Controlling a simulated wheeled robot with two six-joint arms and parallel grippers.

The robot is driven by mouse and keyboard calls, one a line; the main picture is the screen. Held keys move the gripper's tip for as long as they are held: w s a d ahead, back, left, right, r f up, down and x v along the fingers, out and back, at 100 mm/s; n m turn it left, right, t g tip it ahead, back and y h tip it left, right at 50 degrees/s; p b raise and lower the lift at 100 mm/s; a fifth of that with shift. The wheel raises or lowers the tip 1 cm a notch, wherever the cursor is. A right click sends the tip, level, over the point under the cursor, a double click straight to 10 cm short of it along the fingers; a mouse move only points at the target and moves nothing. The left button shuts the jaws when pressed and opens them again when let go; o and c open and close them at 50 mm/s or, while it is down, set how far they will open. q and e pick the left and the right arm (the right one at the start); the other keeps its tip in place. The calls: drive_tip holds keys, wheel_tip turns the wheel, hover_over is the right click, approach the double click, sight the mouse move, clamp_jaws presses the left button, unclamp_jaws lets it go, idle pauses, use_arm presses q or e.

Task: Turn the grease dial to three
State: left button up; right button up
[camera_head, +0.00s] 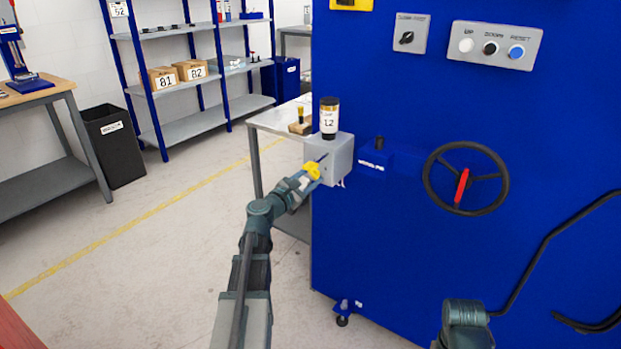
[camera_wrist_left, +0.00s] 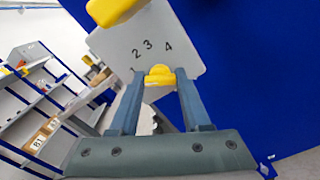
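The grease dial is a yellow knob (camera_wrist_left: 160,75) on the face of a light grey box (camera_head: 348,165); the box is on the left edge of the blue machine. In the left wrist view the numbers 2, 3 and 4 show on the plate (camera_wrist_left: 180,25) beyond the knob. My left gripper (camera_head: 310,174) is at the box. In the left wrist view its two fingers (camera_wrist_left: 160,88) stand on either side of the knob and appear to touch it. Which number the knob points to cannot be told. Only part of my right arm shows at the bottom; its gripper is out of view.
The blue machine (camera_head: 400,240) carries a black handwheel (camera_head: 484,148) with a red handle, and a button panel (camera_head: 491,46). A labelled container (camera_head: 329,118) stands on the grey box. A worktable (camera_head: 262,124) is behind.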

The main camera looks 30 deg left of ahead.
use_arm(q)
clamp_jaws()
drive_tip(key=shift+m, duration=0.3)
drive_tip(key=m, duration=0.7)
drive_tip(key=shift+f+m, duration=0.1)
drive_tip(key=shift+m, duration=0.3)
drive_tip(key=m, duration=0.3)
drive_tip(key=shift+d, duration=0.1)
drive_tip(key=shift+m, duration=2.1)
drive_tip(key=shift+f, duration=0.1)
